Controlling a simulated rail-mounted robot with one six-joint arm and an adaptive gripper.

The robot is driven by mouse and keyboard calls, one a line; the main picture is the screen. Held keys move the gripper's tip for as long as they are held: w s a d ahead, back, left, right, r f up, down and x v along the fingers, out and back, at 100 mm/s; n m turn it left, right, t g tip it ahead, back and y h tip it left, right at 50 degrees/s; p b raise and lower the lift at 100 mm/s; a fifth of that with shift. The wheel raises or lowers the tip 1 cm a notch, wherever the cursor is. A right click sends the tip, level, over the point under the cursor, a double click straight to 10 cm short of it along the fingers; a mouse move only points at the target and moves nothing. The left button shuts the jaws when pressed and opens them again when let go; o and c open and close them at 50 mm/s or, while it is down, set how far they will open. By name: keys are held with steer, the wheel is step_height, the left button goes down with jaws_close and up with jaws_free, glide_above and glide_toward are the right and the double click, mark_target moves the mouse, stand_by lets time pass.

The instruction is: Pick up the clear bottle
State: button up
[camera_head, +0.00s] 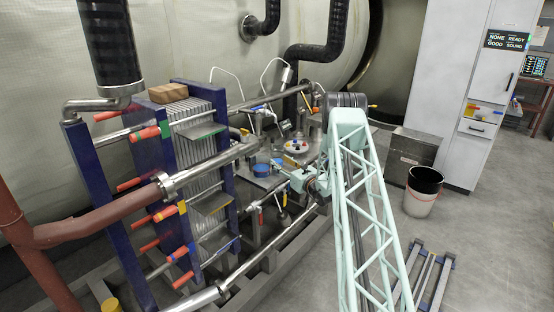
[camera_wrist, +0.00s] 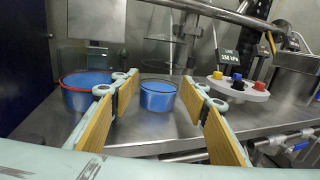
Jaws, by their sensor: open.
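Nothing is held. In the head view my gripper (camera_head: 304,181) is small, at the bench, with its fingers unclear.
A blue container with a red rim (camera_wrist: 88,93) stands left of the left finger. A white round holder with coloured pieces (camera_wrist: 239,90) is to the right. A metal pipe (camera_wrist: 225,13) crosses above the bench. A blue-framed plate stack (camera_head: 195,140) stands left of the bench.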

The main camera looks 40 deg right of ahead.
mark_target(277, 159)
steer(key=shift+w+d, duration=0.15)
steer(key=shift+w, duration=1.45)
steer(key=c, duration=0.6)
